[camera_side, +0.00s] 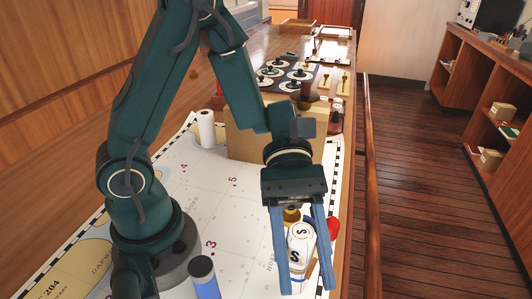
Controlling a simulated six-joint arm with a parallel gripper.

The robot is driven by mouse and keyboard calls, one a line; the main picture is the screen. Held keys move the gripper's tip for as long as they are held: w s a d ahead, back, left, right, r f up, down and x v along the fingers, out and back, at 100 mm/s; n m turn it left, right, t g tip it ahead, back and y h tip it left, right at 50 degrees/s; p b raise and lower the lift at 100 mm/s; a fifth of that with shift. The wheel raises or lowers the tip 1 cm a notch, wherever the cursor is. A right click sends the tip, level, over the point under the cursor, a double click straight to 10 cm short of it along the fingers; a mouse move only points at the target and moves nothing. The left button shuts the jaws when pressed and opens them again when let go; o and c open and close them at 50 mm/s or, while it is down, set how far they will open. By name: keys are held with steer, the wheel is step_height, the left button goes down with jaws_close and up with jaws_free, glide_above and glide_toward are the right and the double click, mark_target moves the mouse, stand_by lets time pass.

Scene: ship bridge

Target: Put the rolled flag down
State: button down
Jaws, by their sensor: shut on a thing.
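A blue roll with a dark top (204,278) stands at the front, near my base. A white roll (206,128) stands at the back left, beside a tan box (240,135). A dark board with several round pieces (285,76) lies farther back. The middle of the chart is clear.

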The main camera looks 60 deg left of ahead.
mark_target(300, 275)
steer(key=shift+s+d+f, duration=0.1)
steer(key=shift+d+f, duration=0.1)
steer(key=shift+f, duration=1.95)
steer(key=shift+c, duration=1.9)
jaws_free()
steer(key=shift+f, duration=0.1)
